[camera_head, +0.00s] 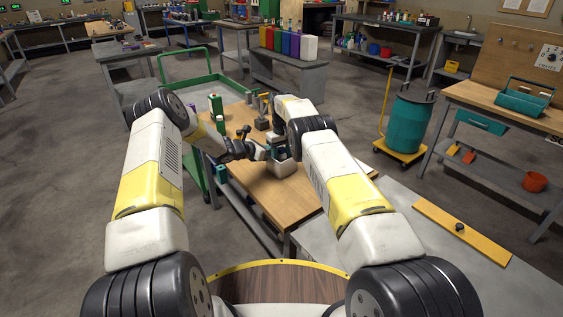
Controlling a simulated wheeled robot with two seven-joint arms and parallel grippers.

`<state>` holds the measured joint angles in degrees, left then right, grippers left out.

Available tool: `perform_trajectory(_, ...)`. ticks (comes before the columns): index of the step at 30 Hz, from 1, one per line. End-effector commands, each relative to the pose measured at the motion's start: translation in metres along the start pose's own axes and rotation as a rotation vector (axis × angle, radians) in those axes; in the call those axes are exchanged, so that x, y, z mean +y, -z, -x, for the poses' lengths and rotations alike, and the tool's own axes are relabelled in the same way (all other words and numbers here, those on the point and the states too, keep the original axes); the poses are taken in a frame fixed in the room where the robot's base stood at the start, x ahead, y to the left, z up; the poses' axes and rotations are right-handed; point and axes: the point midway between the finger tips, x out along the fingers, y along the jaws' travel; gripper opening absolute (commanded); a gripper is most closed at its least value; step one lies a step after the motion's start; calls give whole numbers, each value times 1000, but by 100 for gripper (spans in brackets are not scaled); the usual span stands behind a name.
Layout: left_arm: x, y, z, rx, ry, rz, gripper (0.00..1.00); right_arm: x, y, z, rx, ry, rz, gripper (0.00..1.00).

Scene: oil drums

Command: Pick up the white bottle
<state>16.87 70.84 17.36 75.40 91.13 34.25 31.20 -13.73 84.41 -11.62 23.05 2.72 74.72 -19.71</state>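A wooden-topped workbench (272,197) stands in front of me with small items on it. A pale grey-white container (282,168) stands on it near my grippers; I cannot tell whether this is the white bottle. A green bottle (215,104) and a smaller green-and-white item (220,126) stand at the bench's far left. My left gripper (259,153) reaches in from the left, just left of and above the pale container. Its fingers are too small to read. My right gripper (276,146) is close above the container, partly hidden by its own arm, with its fingers unclear.
A green cart (190,93) stands behind the bench at left. A teal drum (405,123) sits on a yellow trolley at right. Several coloured canisters (290,43) stand on a grey cabinet behind. The bench's near part is clear.

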Motion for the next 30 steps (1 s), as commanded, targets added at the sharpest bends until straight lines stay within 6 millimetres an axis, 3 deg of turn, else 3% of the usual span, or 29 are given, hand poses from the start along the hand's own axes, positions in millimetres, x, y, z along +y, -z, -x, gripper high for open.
perform_trajectory(4, 0, -1, 0, -1, 0, 0, 0, 0, 0, 1, 1, 0, 0, 45)
perform_trajectory(11, 0, -1, 0, -1, 0, 0, 0, 0, 0, 1, 1, 0, 0, 0)
perform_trajectory(20, 0, 0, 0, -1, 0, 0, 0, 0, 1, 6, 3, -1, 0, 0)
perform_trajectory(30, 0, 0, 0, -1, 0, 0, 0, 1, 1, 66, 5, -2, -1, 0)
